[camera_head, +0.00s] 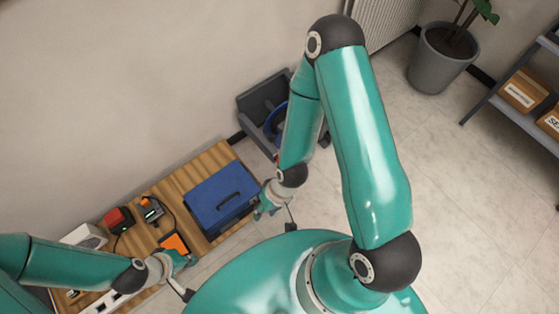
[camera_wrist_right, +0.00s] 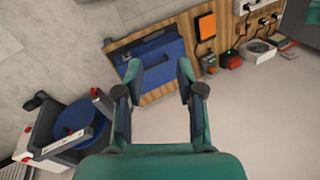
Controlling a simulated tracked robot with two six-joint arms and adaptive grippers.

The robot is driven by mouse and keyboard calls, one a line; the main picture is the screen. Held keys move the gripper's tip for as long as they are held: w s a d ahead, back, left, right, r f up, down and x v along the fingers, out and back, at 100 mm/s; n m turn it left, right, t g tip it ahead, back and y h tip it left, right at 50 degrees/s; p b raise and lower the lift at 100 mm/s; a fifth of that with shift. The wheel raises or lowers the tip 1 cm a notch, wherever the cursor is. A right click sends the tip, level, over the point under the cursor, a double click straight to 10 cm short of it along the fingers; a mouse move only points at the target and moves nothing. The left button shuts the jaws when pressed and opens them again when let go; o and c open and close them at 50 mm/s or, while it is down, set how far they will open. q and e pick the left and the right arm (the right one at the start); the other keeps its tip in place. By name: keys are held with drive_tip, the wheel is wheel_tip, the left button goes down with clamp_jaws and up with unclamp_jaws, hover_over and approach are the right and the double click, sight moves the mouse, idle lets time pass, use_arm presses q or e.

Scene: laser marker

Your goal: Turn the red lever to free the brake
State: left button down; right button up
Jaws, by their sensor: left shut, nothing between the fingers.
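A dark grey unit with a blue wheel (camera_head: 274,118) stands at the end of the bench. In the right wrist view its blue wheel (camera_wrist_right: 78,122) is at lower left, with small red parts beside it: one at the tip of a dark arm (camera_wrist_right: 95,92), another near the left edge (camera_wrist_right: 28,130). I cannot tell for sure which is the red lever. My right gripper (camera_wrist_right: 158,70) is open and empty, to the right of the wheel unit and in front of the blue case. In the head view my right gripper (camera_head: 262,208) is beside the case. My left gripper (camera_head: 180,262) is shut and empty by the bench's front.
A wooden bench (camera_head: 190,178) along the wall carries a blue case (camera_head: 220,202), an orange-screened device (camera_head: 174,243), a red box (camera_head: 117,218) and cables. A plant pot (camera_head: 440,58) and a shelf with boxes (camera_head: 524,90) stand right. The tiled floor between is clear.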

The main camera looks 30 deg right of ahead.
drive_tip(key=s+f+m+g+y+b, duration=0.25)
drive_tip(key=f+m+b, duration=0.45)
drive_tip(key=f, duration=0.4)
drive_tip(key=s+f+m+g+y+b, duration=0.1)
drive_tip(key=s+f+m+y+b, duration=0.25)
drive_tip(key=f+b, duration=0.6)
drive_tip(key=w+f+m+t+y+b, duration=0.4)
drive_tip(key=w+f+m+t+b, duration=0.2)
drive_tip(key=w+f+m, duration=0.2)
drive_tip(key=w+d+f+m+t+h+b, duration=0.2)
drive_tip(key=w+d+f+m+t+b, duration=0.4)
drive_tip(key=w+d+f+m+t, duration=0.15)
drive_tip(key=w+d+f+m+t+h+b, duration=0.1)
drive_tip(key=d+f+m+t+h+b, duration=0.3)
drive_tip(key=d, duration=0.5)
drive_tip(key=w+d+f+m+t+h+b, duration=0.1)
drive_tip(key=d+f+m+t+h, duration=0.2)
drive_tip(key=d+h, duration=0.5)
drive_tip(key=w+y+b, duration=0.1)
drive_tip(key=w+b, duration=0.3)
drive_tip(key=w, duration=1.2)
drive_tip(key=shift+a+r, duration=0.25)
drive_tip(key=shift+r, duration=0.15)
